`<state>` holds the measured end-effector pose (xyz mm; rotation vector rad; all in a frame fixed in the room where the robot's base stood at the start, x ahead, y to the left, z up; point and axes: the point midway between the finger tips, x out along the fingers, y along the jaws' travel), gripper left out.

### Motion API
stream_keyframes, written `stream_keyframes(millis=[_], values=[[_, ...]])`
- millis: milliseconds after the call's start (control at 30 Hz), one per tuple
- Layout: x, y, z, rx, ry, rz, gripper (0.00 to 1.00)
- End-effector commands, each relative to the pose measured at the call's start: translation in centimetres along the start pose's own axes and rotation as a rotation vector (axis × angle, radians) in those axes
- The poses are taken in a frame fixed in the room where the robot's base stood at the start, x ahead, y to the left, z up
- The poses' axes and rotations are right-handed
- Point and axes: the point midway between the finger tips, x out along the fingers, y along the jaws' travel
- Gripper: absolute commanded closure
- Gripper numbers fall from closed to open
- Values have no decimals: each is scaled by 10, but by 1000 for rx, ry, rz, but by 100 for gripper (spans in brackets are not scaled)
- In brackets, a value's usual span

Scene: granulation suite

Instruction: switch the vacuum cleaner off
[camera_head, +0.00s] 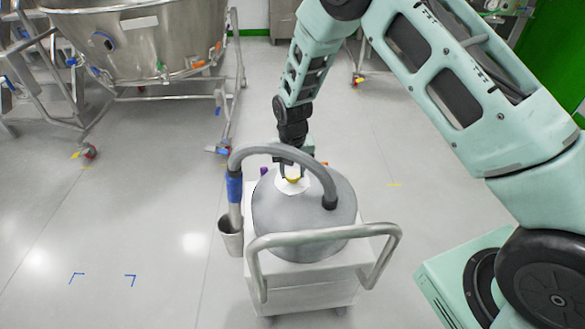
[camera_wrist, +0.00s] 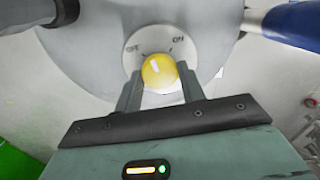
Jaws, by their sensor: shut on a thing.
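The vacuum cleaner (camera_head: 290,215) stands on the floor in the middle of the head view, with a grey rounded body on a white wheeled cart. A yellow knob (camera_head: 293,180) sits on a pale round dial on its top. In the wrist view the yellow knob (camera_wrist: 159,71) lies between my fingers, and the dial (camera_wrist: 151,42) carries the words OFF at left and ON at right. My gripper (camera_head: 291,168) is shut on the knob from above. I cannot tell which word the knob points to.
A grey hose (camera_head: 270,149) arches over the vacuum's top, close to my gripper. A metal push handle (camera_head: 320,236) is at its near side, and a metal cup (camera_head: 231,238) hangs at its left. A large steel vessel (camera_head: 140,40) stands behind left. Floor at left is clear.

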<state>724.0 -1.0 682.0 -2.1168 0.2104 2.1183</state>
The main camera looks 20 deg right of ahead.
Motion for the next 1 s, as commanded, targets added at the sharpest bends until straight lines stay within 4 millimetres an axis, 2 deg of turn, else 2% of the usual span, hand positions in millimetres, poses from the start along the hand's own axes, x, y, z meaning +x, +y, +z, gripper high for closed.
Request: stream_keyframes(millis=[500, 1000], values=[[-1, 0, -1, -439, 2, 0, 83], [-1, 0, -1, -612, 2, 0, 83]])
